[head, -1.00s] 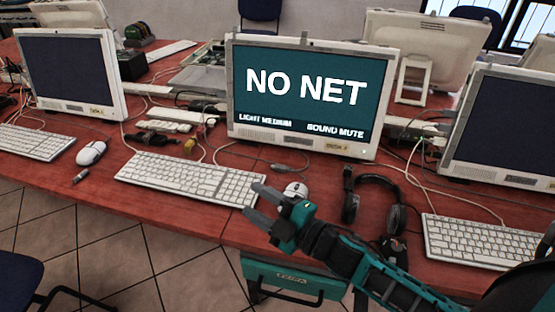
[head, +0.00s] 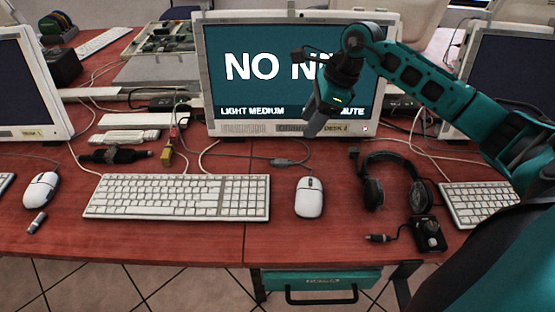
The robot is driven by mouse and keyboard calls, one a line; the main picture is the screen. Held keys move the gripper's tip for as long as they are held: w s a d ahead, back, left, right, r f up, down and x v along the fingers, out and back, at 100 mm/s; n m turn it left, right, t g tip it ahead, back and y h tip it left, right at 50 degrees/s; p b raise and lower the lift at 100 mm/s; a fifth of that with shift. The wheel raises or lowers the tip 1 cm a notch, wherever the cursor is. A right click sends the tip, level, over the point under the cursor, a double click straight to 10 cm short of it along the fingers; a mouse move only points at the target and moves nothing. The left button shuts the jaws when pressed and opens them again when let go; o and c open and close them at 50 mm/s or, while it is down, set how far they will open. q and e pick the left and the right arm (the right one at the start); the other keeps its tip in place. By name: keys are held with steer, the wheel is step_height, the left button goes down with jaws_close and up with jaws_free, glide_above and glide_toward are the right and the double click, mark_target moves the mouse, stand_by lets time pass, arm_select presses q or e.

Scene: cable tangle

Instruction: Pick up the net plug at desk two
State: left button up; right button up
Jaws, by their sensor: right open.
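The desk two monitor (head: 240,85) reads "NO NET" and stands at the middle back. A dark grey connector (head: 287,162) on a cable lies on the red desk in front of it. A small yellow plug (head: 167,157) hangs on thin cables to the left. I cannot tell for certain which one is the net plug. My right gripper (head: 314,124) is open and empty, pointing down in front of the screen, above and behind the grey connector and apart from it. My left gripper is not in view.
A keyboard (head: 180,197), white mouse (head: 309,198) and headphones (head: 372,190) lie along the front. A small black device (head: 428,234) with a short cable lies at the right. Cables and a power strip crowd the monitor's left. Bare desk lies around the mouse.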

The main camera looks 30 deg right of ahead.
mark_target(287, 161)
steer(key=x, duration=1.2)
steer(key=shift+s+f, duration=0.2)
steer(key=shift+f, duration=0.05)
jaws_close()
